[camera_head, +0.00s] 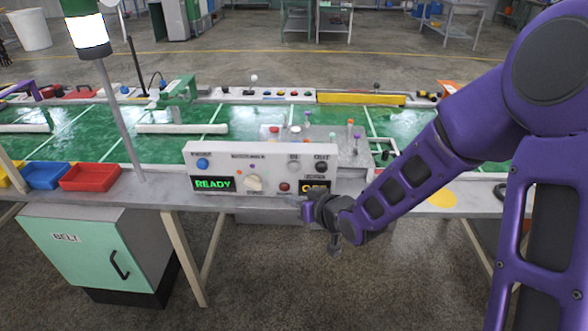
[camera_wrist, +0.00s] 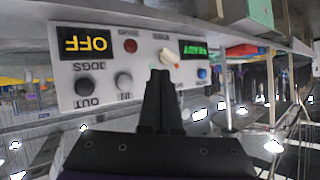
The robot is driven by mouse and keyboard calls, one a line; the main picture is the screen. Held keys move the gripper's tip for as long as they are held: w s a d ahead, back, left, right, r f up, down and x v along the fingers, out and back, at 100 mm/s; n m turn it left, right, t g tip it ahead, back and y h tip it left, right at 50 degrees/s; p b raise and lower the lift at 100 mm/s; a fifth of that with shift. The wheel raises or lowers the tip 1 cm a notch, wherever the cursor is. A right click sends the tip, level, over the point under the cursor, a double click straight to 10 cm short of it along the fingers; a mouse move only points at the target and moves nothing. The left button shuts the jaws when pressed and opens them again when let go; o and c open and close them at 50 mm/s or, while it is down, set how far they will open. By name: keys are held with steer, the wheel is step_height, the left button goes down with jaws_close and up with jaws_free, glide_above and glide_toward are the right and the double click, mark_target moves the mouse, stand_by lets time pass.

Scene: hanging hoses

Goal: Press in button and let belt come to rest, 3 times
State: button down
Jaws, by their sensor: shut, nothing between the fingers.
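A white control panel (camera_head: 240,158) stands at the table's front edge. In the wrist view the panel is upside down, with the IN button (camera_wrist: 123,82) left of my fingers. My gripper (camera_wrist: 161,74) is shut and empty, its tips overlapping the panel near the cream knob (camera_wrist: 168,57); contact cannot be told. In the head view my gripper (camera_head: 308,205) is just below the panel's lower right part. The green belt (camera_head: 80,151) lies behind; its motion cannot be told.
The panel also has a blue button (camera_head: 203,163), a red button (camera_head: 285,187), a green READY display (camera_head: 212,184) and a yellow OFF display (camera_head: 314,188). Red (camera_head: 90,177) and blue (camera_head: 46,176) bins sit left, near a lamp pole (camera_head: 120,120). Behind the panel stand several small posts.

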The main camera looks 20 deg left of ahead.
mark_target(296, 172)
steer(key=shift+w, duration=0.1)
steer(key=shift+w+a+p, duration=0.25)
steer(key=shift+w+a, duration=0.1)
steer(key=shift+w, duration=1.05)
steer(key=shift+w+a+p, duration=0.3)
steer(key=shift+w, duration=1.15)
steer(key=shift+w+a+p, duration=0.25)
steer(key=shift+w+a, duration=0.1)
steer(key=shift+w, duration=1.05)
steer(key=shift+w+a, duration=0.1)
steer(key=shift+w, duration=0.3)
steer(key=shift+w+a, duration=0.15)
steer(key=shift+w, duration=0.35)
steer(key=shift+s, duration=0.1)
steer(key=shift+s+d, duration=0.25)
steer(key=shift+s, duration=0.55)
steer(key=shift+s+d+b, duration=0.2)
steer(key=shift+s, duration=0.6)
steer(key=shift+s+d+b, duration=0.2)
steer(key=shift+s+b, duration=0.05)
steer(key=shift+s, duration=0.6)
steer(key=shift+s+d+b, duration=0.2)
steer(key=shift+s, duration=0.6)
